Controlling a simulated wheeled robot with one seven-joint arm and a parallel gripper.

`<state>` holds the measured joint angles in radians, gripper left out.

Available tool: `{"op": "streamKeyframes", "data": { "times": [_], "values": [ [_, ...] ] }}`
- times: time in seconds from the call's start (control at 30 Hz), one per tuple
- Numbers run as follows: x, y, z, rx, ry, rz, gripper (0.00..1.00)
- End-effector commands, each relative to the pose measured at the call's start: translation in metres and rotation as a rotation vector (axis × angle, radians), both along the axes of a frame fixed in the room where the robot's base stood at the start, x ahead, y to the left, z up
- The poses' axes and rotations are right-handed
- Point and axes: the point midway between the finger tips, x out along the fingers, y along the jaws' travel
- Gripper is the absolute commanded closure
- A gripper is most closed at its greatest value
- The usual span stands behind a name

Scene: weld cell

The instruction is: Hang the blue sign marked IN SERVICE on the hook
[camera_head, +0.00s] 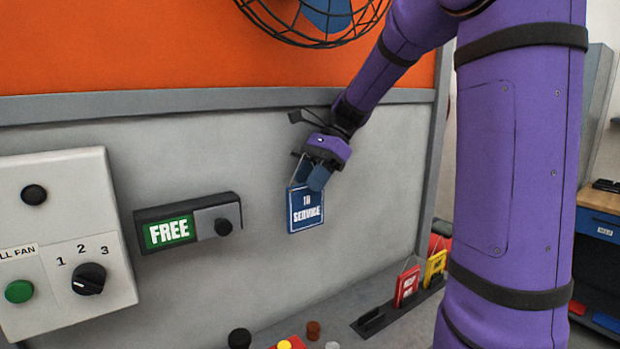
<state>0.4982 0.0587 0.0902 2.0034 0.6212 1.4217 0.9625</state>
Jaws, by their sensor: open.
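The blue sign marked IN SERVICE (305,210) is upright in front of the grey wall panel, its white lettering facing me. My gripper (312,178) is at the sign's top edge, with its jaws open around the upper part. A fingertip overlaps the sign's upper right corner. A thin light loop shows above the sign, beside the fingers. The hook is not visible; my gripper and wrist cover the area above the sign. I cannot tell whether the loop rests on a hook.
A green FREE slider (189,224) and a white control box (62,240) are on the wall at left. A red sign (407,286) and a yellow sign (435,267) stand in a dark rack (385,317) at lower right. A caged fan (318,15) is above.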

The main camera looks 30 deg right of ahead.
Motion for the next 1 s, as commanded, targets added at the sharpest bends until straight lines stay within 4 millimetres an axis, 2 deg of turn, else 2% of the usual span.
{"op": "streamKeyframes", "data": {
  "times": [0.17,0.37,0.8,1.0],
  "values": [
    [0.001,-0.009,0.011,-0.001,-0.003,-0.003,0.59],
    [0.000,-0.033,0.040,-0.002,-0.003,-0.003,0.59],
    [0.000,-0.123,0.038,0.000,0.000,-0.004,0.59],
    [0.000,-0.146,0.038,0.000,0.001,-0.002,0.59]
  ]
}}
